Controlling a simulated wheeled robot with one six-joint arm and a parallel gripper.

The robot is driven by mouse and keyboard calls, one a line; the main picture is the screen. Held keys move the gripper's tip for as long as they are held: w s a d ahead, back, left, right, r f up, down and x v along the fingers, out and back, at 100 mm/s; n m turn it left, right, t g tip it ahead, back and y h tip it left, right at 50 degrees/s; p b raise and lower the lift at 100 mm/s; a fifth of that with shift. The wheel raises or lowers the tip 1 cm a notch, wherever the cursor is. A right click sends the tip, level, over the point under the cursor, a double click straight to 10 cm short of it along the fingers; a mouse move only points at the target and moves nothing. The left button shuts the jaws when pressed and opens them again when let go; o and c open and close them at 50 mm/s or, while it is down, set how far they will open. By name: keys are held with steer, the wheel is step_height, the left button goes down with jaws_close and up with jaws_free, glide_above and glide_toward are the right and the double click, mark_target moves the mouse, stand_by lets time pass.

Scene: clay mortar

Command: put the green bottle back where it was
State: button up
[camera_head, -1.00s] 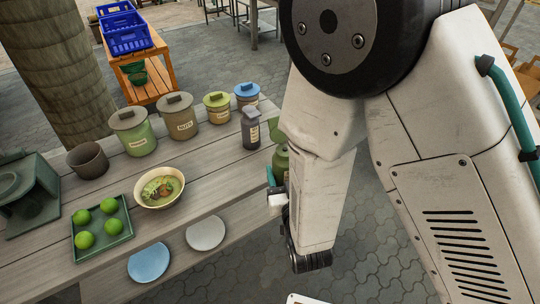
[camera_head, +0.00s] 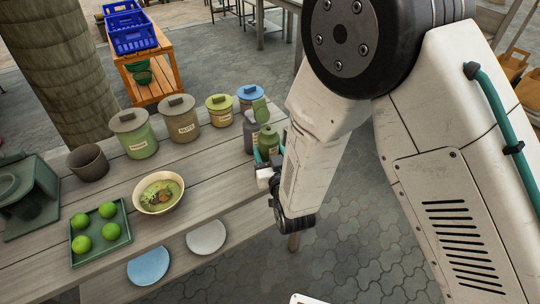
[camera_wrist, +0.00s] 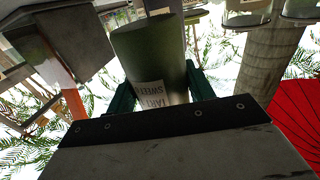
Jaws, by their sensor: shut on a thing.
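The green bottle (camera_head: 268,141) has a pale label and a light green cap. It is upright or nearly so at the right end of the wooden table (camera_head: 222,172). I cannot tell whether its base touches the wood. My gripper (camera_head: 268,157) is shut on its lower part, with a teal finger on each side. In the wrist view the bottle (camera_wrist: 150,50) fills the space between the fingers of my gripper (camera_wrist: 160,92), its label partly showing. A dark grey bottle (camera_head: 249,135) stands just behind it, partly hidden.
Several lidded canisters, such as a green one (camera_head: 135,140) and a brown one (camera_head: 182,126), line the table's back. A bowl of food (camera_head: 160,208), a green tray of limes (camera_head: 124,244), a blue plate (camera_head: 148,266) and a white plate (camera_head: 205,237) lie nearer.

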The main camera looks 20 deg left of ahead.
mark_target(270, 155)
steer(key=shift+w+a, duration=0.2)
steer(key=shift+w, duration=0.75)
steer(key=shift+f, duration=0.15)
step_height(270, 155, down, 3)
steer(key=shift+f, duration=0.2)
steer(key=o, duration=1)
steer(key=shift+f, duration=0.1)
